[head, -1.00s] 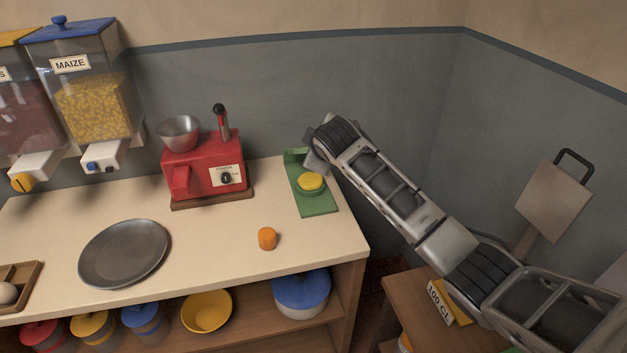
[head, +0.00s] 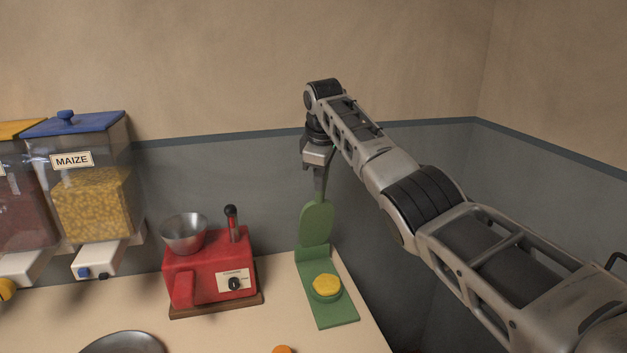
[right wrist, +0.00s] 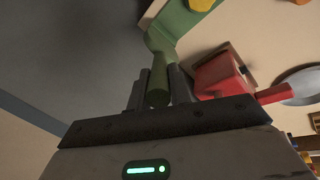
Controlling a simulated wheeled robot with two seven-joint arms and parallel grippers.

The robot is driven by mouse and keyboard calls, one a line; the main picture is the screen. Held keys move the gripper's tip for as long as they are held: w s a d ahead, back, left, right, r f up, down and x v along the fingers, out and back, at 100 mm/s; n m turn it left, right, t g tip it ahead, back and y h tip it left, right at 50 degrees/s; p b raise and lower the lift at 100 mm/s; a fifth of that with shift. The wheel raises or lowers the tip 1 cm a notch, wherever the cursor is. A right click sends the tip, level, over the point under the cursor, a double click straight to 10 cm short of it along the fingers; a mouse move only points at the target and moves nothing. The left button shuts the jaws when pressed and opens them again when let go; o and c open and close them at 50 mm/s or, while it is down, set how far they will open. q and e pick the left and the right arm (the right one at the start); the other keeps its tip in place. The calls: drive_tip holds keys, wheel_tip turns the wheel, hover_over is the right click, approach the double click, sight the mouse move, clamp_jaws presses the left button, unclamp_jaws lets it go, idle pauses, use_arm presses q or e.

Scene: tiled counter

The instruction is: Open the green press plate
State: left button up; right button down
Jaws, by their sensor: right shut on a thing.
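The green press (head: 338,311) stands at the back right of the counter, with a round yellow piece (head: 326,285) on its base. Its green plate (head: 317,224) is raised and stands about upright at the back of the base. My right gripper (head: 320,192) is above the plate, pointing down, shut on the plate's handle. In the right wrist view the green handle (right wrist: 158,90) sits between the two fingers. My left gripper is not in view.
A red machine (head: 211,265) with a metal bowl (head: 184,232) stands left of the press. A maize dispenser (head: 88,190) hangs further left. A grey plate (head: 124,343) and an orange piece (head: 283,349) lie near the front. The wall is close behind.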

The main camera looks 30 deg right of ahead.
drive_tip(key=shift+d, duration=0.25)
drive_tip(key=shift+f, duration=0.1)
drive_tip(key=c, duration=1.3)
unclamp_jaws()
drive_tip(key=shift+d, duration=0.1)
drive_tip(key=shift+a+r, duration=0.2)
drive_tip(key=shift+r, duration=0.05)
drive_tip(key=b+v, duration=0.1)
drive_tip(key=v, duration=1.4)
drive_tip(key=shift+r, duration=0.25)
